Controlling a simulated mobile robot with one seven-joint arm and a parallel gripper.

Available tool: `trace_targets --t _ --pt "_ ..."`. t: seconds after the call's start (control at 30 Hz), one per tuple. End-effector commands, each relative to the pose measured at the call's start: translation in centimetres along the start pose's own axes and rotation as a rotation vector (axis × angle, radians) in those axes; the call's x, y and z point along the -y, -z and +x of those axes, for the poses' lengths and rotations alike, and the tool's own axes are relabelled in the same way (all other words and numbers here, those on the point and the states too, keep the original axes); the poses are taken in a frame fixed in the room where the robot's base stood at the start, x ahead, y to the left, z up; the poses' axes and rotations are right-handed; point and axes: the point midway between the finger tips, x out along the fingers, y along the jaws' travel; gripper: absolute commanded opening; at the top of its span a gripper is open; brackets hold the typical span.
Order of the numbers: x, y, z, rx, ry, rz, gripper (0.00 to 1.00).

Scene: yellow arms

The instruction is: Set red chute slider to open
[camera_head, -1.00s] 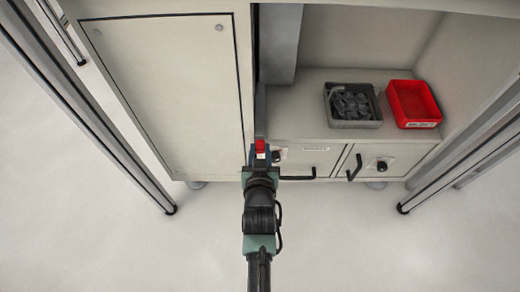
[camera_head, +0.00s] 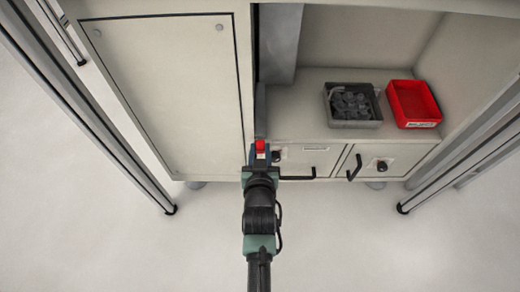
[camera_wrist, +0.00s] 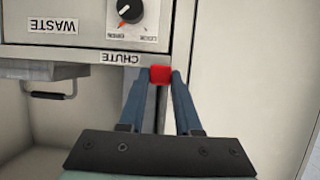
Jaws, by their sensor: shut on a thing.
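The red chute slider (camera_wrist: 161,75) is a small red block under the label "CHUTE" (camera_wrist: 120,58) in the wrist view, where the picture is upside down. It also shows as a red spot in the head view (camera_head: 260,146). My gripper (camera_wrist: 161,80) is shut on the slider, with one blue finger on each side of it. In the head view my gripper (camera_head: 260,157) reaches the cabinet front beside the left panel. The slider's track is mostly hidden by the block and fingers.
A rotary knob (camera_wrist: 130,11) marked "OPEN" and "LOCK" sits close to the slider. Black handles (camera_head: 298,177) stick out from the drawer fronts. A grey bin of parts (camera_head: 352,123) and a red bin (camera_head: 414,122) stand on the shelf. The floor in front is clear.

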Motion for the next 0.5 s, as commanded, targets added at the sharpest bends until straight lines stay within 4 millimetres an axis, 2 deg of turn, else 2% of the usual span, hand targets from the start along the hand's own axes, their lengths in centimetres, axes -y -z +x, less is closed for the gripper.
trace_targets --t 0.13,0.4,0.5 --pt "0.0 -0.1 -0.9 0.002 0.001 0.000 0.00" --pt "0.1 -1.6 -4.5 0.005 0.001 0.000 0.00" --pt "0.0 -1.9 -5.0 0.003 0.000 0.000 0.00"
